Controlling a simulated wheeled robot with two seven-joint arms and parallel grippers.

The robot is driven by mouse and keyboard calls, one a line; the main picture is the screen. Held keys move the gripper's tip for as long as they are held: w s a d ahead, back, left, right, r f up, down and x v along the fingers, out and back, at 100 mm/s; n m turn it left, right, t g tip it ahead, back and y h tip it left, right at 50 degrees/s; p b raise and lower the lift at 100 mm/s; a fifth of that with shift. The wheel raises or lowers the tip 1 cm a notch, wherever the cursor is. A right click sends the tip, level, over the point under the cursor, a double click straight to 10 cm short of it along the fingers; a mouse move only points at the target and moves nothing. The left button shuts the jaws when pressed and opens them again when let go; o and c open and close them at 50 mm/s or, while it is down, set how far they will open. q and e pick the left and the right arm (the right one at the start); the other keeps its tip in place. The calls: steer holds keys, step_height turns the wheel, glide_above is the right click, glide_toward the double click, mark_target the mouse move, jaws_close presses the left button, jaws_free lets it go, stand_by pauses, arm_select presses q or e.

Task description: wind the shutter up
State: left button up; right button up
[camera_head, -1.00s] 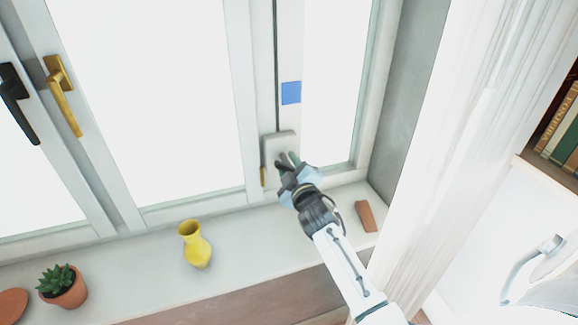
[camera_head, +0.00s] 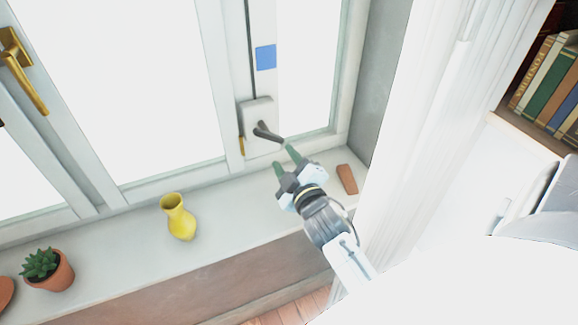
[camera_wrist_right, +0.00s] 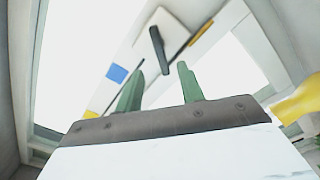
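The winder box (camera_head: 250,112) is a pale grey case on the window frame, below a blue square (camera_head: 266,57). Its dark grey crank (camera_head: 268,133) sticks out toward the lower right. In the right wrist view the crank (camera_wrist_right: 157,48) shows beyond the fingertips, on the pale box (camera_wrist_right: 178,30). My right gripper (camera_head: 285,158) is open and empty, with its green fingers just below and right of the crank, apart from it. In the wrist view the fingers (camera_wrist_right: 160,76) are spread with nothing between them. My left gripper is not in view. The shutter itself cannot be made out.
On the sill (camera_head: 130,245) stand a yellow vase (camera_head: 177,217) and a potted succulent (camera_head: 47,270). A terracotta-coloured block (camera_head: 346,179) lies right of my gripper. A brass window handle (camera_head: 22,68) is at upper left. A white curtain (camera_head: 425,130) and bookshelf (camera_head: 545,137) are at right.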

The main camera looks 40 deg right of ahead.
mark_target(270, 139)
steer(key=shift+v, duration=0.9)
steer(key=shift+o, duration=0.3)
steer(key=o, duration=0.5)
steer(key=shift+n, duration=0.4)
steer(key=shift+c, duration=0.2)
steer(key=o, duration=0.7)
steer(key=n+b, duration=0.1)
steer(key=n, duration=0.4)
steer(key=shift+n, duration=0.3)
steer(key=shift+o, duration=0.7)
steer(key=shift+n+b, duration=0.4)
steer(key=shift+n, duration=0.8)
steer(key=w+d+n, duration=0.1)
steer(key=w+n, duration=0.2)
steer(key=w, duration=0.1)
steer(key=w+d+n+b, duration=0.1)
steer(key=w+n, duration=0.2)
steer(key=w, duration=0.1)
steer(key=w+n, duration=0.3)
steer(key=w, duration=0.2)
steer(key=shift+d+r+n, duration=0.15)
steer(key=shift+d+n, duration=0.25)
